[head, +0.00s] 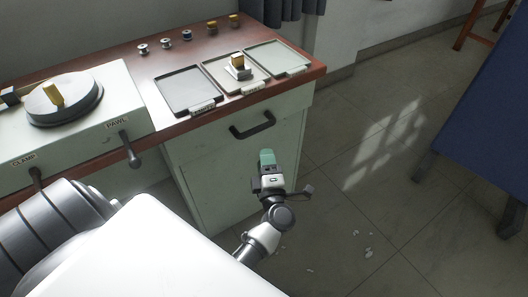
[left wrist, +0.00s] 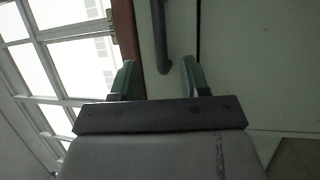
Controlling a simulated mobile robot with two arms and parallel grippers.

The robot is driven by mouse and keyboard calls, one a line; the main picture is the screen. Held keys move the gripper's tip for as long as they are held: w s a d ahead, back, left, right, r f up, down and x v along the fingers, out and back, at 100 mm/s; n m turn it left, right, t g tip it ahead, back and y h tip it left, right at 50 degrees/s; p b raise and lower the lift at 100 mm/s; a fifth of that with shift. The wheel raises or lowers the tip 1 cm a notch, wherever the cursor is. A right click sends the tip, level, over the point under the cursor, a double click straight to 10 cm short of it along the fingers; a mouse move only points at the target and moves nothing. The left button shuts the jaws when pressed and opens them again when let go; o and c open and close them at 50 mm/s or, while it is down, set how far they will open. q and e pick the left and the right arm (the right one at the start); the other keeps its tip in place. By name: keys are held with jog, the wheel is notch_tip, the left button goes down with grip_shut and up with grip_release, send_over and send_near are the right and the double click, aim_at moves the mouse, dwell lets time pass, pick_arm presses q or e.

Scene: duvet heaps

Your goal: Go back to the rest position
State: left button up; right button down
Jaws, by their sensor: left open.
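My left gripper (head: 267,158) has green fingertips and hangs in front of the pale green cabinet, below its dark drawer handle (head: 252,126). In the left wrist view the two green fingers (left wrist: 158,78) stand apart with nothing gripped. The dark handle (left wrist: 160,35) shows there beyond the fingers, lined up with the gap between them. I cannot tell the exact distance to it. My right gripper is not in view.
The brown bench top bears a black tray (head: 163,91), a middle tray (head: 208,71) holding a metal and yellow piece (head: 239,68), and a greenish tray (head: 279,58). A machine (head: 112,78) with a round plate stands left. Open tiled floor (head: 350,215) lies right, before a blue panel (head: 490,110).

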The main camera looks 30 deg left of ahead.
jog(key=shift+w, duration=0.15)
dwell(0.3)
pick_arm(q)
jog(key=s+d+f+m+g+h, duration=0.1)
jog(key=s+d+f+m+h, duration=0.2)
jog(key=d+f+m+h, duration=0.5)
jog(key=s+d+f+m+g+h, duration=0.1)
jog(key=s+d+f+m+h, duration=0.3)
jog(key=m+h, duration=0.85)
jog(key=s+a+f+m+g+y+p, duration=0.2)
jog(key=s+p, duration=0.4)
jog(key=s, duration=0.4)
jog(key=s+a+f+m+g+y+p, duration=0.2)
jog(key=s+f+g+p, duration=0.3)
jog(key=s, duration=0.6)
jog(key=s+a+f+m+g+y+p, duration=0.2)
jog(key=s+f+p, duration=0.5)
jog(key=s, duration=0.4)
jog(key=shift+a+m+g, duration=0.5)
jog(key=shift+m+g, duration=0.45)
jog(key=shift+g, duration=0.15)
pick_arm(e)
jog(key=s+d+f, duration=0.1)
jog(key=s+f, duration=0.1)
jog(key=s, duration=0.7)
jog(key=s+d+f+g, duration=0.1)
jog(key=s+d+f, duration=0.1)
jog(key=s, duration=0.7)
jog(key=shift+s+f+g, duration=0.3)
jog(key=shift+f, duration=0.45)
